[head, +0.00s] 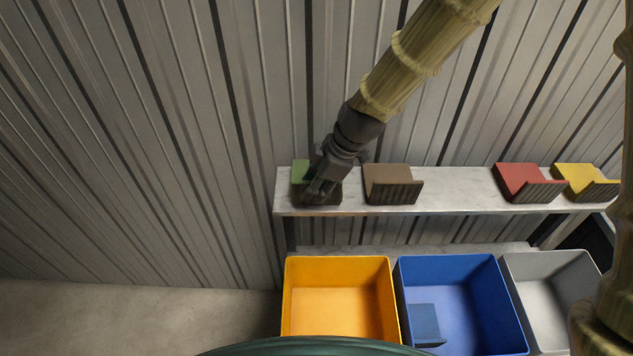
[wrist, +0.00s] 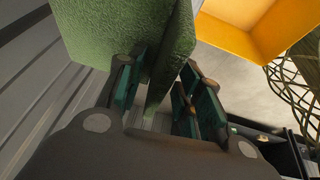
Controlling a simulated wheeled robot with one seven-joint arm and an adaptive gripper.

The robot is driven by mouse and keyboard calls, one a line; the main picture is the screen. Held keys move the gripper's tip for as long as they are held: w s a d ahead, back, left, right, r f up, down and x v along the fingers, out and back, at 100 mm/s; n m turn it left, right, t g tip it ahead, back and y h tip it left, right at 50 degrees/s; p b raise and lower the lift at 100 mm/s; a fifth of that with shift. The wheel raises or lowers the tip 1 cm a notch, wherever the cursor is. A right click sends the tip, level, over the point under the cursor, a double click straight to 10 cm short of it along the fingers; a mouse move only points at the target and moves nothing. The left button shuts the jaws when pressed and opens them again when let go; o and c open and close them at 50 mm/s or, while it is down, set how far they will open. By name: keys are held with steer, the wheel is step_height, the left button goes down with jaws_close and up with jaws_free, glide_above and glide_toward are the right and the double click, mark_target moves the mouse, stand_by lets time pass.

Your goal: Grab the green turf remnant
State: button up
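The green turf remnant (head: 301,172) sits at the left end of the pale shelf (head: 455,185), partly hidden behind my gripper (head: 318,190). In the wrist view the green turf remnant (wrist: 110,30) is a folded piece with a broad face at left and a narrower flap beside it. My gripper (wrist: 160,85) has its fingers on either side of that flap, with visible gaps between them. The fingers look open around the flap; contact is hard to tell.
A brown piece (head: 390,183) stands just right of my gripper. Red (head: 525,183) and yellow (head: 583,183) pieces stand farther right. Below are an orange bin (head: 340,264), a blue bin (head: 450,265) holding a blue piece (head: 426,325), and a grey bin (head: 555,262). A corrugated wall (head: 180,130) rises behind.

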jaws_close()
steer(key=shift+r, duration=0.1)
